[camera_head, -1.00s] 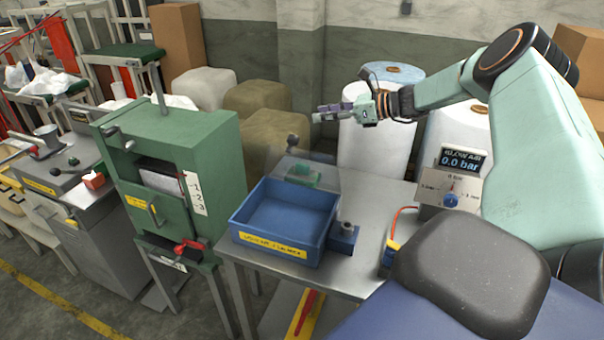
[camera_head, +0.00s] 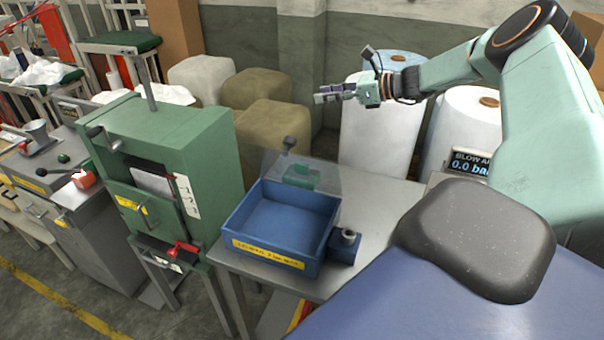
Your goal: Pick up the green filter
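A small green piece (camera_head: 300,172) sits behind the blue tray on the metal table, behind or under a clear panel; it may be the green filter, but I cannot tell for sure. My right gripper (camera_head: 326,94) is raised above and behind the table, in front of the white rolls in the picture, with its fingers pointing left. It looks empty and is well apart from the green piece. How far its fingers are open is too small to tell. My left gripper is not in view.
The blue tray (camera_head: 333,222) with a yellow label looks empty on the metal table (camera_head: 385,208). A small blue block (camera_head: 346,246) with a metal fitting stands beside it. A green machine (camera_head: 210,135) stands left. A display (camera_head: 470,163) is partly hidden by my body.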

